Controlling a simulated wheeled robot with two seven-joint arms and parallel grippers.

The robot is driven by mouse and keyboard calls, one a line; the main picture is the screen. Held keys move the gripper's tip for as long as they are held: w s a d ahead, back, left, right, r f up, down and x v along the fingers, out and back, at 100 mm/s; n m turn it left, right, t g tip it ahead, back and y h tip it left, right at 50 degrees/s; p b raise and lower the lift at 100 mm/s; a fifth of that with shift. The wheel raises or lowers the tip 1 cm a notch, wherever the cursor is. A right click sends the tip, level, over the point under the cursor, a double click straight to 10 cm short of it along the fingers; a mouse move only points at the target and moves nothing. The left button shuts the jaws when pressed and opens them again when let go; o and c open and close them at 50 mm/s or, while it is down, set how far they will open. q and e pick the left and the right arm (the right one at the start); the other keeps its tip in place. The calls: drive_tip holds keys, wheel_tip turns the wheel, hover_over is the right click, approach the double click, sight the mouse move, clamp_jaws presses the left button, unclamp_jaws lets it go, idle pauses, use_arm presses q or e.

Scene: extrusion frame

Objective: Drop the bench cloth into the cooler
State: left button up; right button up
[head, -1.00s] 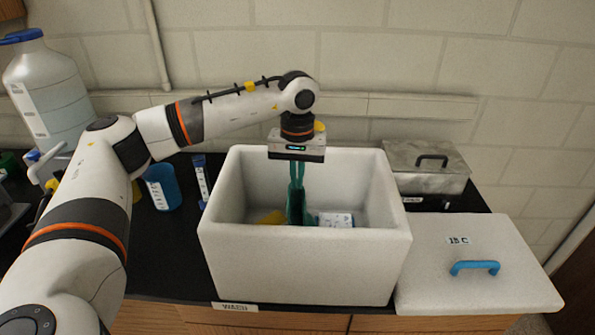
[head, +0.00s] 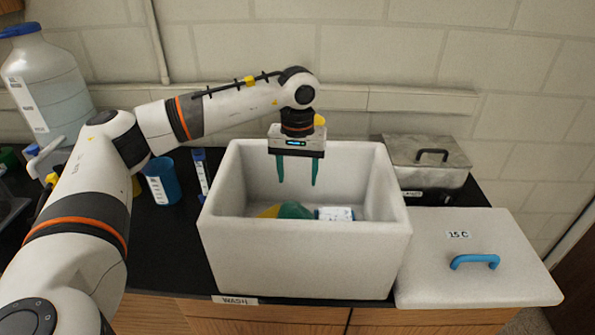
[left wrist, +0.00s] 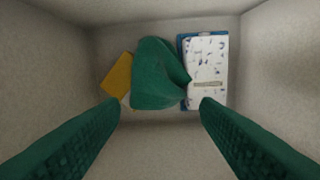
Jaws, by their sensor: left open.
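The white cooler (head: 305,257) stands open on the black bench, its lid off to the right. The bench cloth (head: 294,210) is a crumpled green piece lying on the cooler's floor. In the left wrist view the cloth (left wrist: 157,75) lies between a yellow item and a white-and-blue one. My left gripper (head: 297,184) points down inside the cooler opening, fingers apart and empty, above the cloth and clear of it. It also shows in the left wrist view (left wrist: 160,108) with green fingers spread. My right gripper is not in view.
Inside the cooler are a yellow item (left wrist: 118,76) and a white-and-blue printed pack (left wrist: 205,70). The lid (head: 478,275) with a blue handle lies at right. A metal box (head: 428,163) stands behind it. A blue beaker (head: 163,182) and a large jug (head: 48,85) stand left.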

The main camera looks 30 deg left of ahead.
use_arm(q)
drive_tip(key=shift+o, duration=0.5)
drive_tip(key=o, duration=0.6)
drive_tip(key=shift+c, duration=0.2)
drive_tip(key=shift+r, duration=0.15)
wheel_tip(320, 180, up, 5)
drive_tip(key=p, duration=0.3)
drive_tip(key=shift+r, duration=0.1)
